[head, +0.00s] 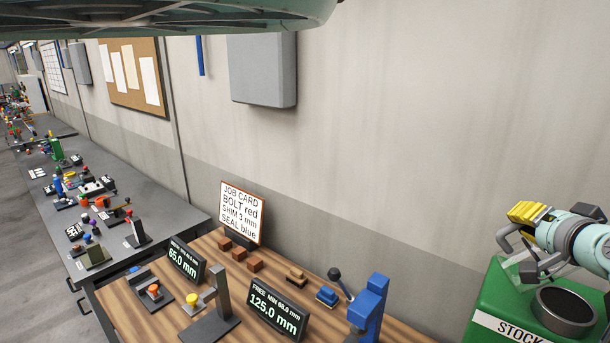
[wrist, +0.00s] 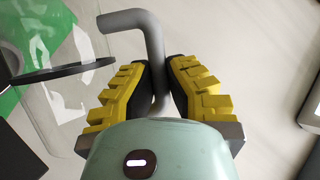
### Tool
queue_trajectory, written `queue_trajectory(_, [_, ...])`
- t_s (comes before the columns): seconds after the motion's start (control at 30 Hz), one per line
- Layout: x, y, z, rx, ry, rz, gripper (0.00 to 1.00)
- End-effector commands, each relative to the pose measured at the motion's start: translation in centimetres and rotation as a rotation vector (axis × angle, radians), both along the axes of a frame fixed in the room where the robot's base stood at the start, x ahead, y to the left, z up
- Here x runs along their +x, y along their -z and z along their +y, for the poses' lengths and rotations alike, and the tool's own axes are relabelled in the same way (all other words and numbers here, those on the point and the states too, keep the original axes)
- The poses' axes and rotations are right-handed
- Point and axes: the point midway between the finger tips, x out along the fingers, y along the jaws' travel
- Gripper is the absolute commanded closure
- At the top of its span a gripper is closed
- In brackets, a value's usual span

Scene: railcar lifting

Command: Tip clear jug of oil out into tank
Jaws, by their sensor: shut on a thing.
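My gripper (head: 528,213) is at the right of the head view, above the green tank (head: 490,300). Its yellow fingers are shut on the grey bent handle (wrist: 128,20) of the clear jug (wrist: 65,110), as the wrist view shows (wrist: 157,85). The jug is see-through and faint, at the left of the wrist view. In the head view only a pale trace of it shows beside the gripper. Its tilt and the oil in it cannot be told. The tank has a round dark opening (head: 566,305) on top and a label beginning "STOCK", cut off by the frame.
A wooden bench (head: 290,285) left of the tank holds a job card (head: 242,212), two displays, small blocks and a blue stand (head: 370,305). A grey bench (head: 150,215) with many parts runs further left. The wall behind is close; a grey box (head: 262,70) hangs on it.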

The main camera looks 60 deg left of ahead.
Motion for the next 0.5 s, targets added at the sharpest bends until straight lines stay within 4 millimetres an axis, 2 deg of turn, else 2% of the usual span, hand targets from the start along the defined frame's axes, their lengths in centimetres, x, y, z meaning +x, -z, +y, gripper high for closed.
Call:
queue_trajectory(0.03, [-0.5, 0.1, 0.7, -0.036, -0.012, -0.029, 1.0])
queue_trajectory(0.5, [-0.9, 1.9, 1.3, -0.189, -0.009, -0.167, 1.0])
